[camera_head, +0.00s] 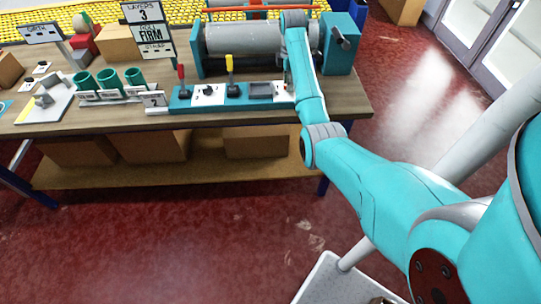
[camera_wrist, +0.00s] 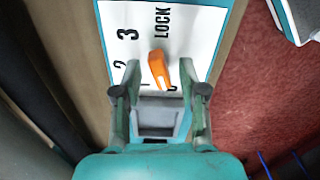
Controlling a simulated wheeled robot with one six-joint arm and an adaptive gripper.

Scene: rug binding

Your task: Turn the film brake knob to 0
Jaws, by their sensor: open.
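In the wrist view an orange knob (camera_wrist: 158,68) stands on a white dial plate (camera_wrist: 185,40) printed with 3, 2 and LOCK. More marks near its lower end are partly covered by my gripper. The knob lies slightly slanted, its lower end toward the covered marks; I cannot tell which mark it indicates. My gripper (camera_wrist: 161,88) is open, with one finger on each side of the knob's lower part and visible gaps between. In the head view my arm hides the gripper and knob.
A teal control panel (camera_head: 180,106) with red and yellow levers runs along the bench's front edge. A grey roller (camera_head: 235,38) lies behind it. Green cups (camera_head: 108,79) and small signs stand at the left. Red floor (camera_head: 220,235) is open in front.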

